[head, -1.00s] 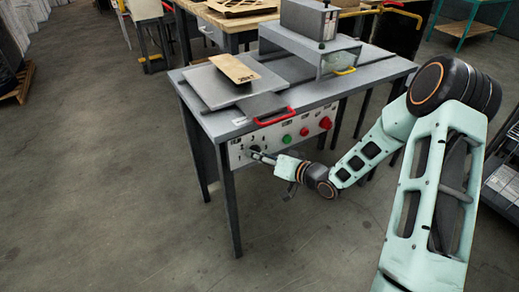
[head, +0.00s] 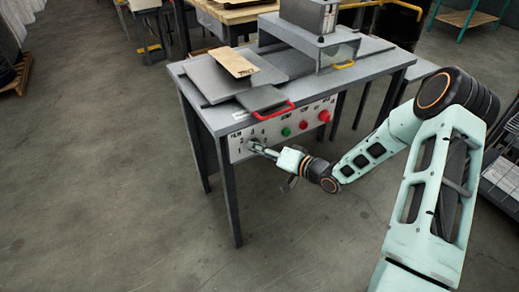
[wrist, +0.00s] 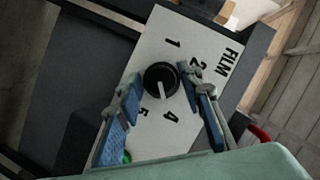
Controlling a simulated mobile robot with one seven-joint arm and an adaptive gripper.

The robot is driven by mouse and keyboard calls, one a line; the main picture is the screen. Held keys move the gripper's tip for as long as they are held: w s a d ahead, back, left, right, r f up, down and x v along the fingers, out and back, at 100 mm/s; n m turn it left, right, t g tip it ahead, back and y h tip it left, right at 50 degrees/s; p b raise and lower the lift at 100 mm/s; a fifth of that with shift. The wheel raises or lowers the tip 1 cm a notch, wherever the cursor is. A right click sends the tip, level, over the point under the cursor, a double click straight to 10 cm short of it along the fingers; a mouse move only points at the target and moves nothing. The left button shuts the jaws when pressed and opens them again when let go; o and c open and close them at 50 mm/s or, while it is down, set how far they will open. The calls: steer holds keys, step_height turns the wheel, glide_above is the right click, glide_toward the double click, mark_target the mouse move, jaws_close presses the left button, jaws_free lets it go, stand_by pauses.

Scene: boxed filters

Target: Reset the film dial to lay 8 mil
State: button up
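The film dial (wrist: 160,79) is a round black knob on a white panel marked FILM (wrist: 231,61). Its white pointer line aims down toward the 4 in the wrist view. Printed 1, 2, 4 and 5 show around it; a 3 cannot be made out there. My gripper (wrist: 161,80) is open, with one blue-padded finger on each side of the knob. Small gaps seem to separate fingers and knob; contact is unclear. In the head view my gripper (head: 256,148) reaches the left end of the machine's front panel and covers most of the dial.
The grey machine table (head: 196,78) carries a flat plate with a tan card (head: 234,62). A red handle (head: 274,112) juts above the panel. A green button (head: 286,132) and red knobs (head: 324,116) sit right of the dial. Floor in front is clear.

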steer(key=shift+o, duration=1.3)
steer(key=v, duration=1.2)
